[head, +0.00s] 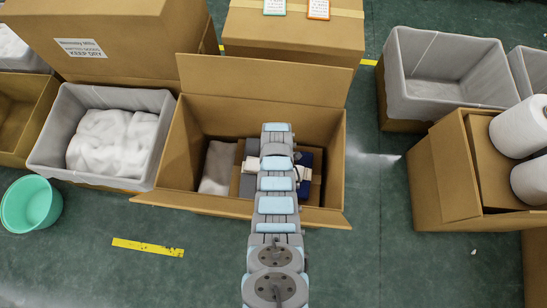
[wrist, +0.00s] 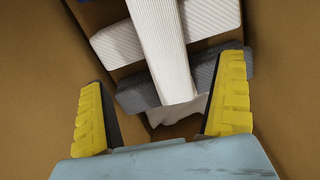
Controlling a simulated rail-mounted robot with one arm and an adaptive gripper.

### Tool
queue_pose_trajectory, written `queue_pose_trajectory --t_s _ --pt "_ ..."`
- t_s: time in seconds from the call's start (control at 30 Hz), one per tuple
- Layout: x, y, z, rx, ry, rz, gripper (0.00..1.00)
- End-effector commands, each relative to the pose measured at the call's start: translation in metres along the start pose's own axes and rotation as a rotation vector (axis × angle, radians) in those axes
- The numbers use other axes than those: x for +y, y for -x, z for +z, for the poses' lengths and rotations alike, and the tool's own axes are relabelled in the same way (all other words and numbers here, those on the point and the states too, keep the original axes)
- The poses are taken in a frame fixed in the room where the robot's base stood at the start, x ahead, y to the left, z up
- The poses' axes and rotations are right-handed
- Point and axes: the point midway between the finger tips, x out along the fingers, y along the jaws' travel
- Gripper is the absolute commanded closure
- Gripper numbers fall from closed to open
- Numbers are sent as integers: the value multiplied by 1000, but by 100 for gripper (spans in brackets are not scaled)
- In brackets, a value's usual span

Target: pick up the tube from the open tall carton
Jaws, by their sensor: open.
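The open tall carton (head: 262,84) stands in the middle of the head view with its flaps spread. My arm reaches down into it and hides part of its contents and my gripper there. In the wrist view my gripper (wrist: 165,76) is open, its yellow fingers apart inside the brown carton walls. A long white ribbed piece (wrist: 162,48), which looks like the tube, lies beyond and between the fingertips, not visibly touched. It rests across a white ribbed folded piece (wrist: 118,45) and a dark grey one (wrist: 137,93).
Inside the carton, a white cloth (head: 217,168) lies at left and a dark blue piece (head: 306,160) at right. A lined bin of white fabric (head: 112,142) stands left, a closed carton (head: 295,30) behind, and a carton with white rolls (head: 440,178) right.

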Motion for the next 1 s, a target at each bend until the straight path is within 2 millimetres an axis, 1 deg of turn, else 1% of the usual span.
queue_pose_trajectory --t_s 0.03,0.2,0.63,0.73,1.0 --pt "0 -7 0 0 0 -1 0" --pt "-2 -24 0 -1 0 -4 0" --pt "0 -62 -1 0 0 -1 0" --pt "-2 -68 0 -1 0 -4 0" --pt "0 -73 -2 0 0 1 0"
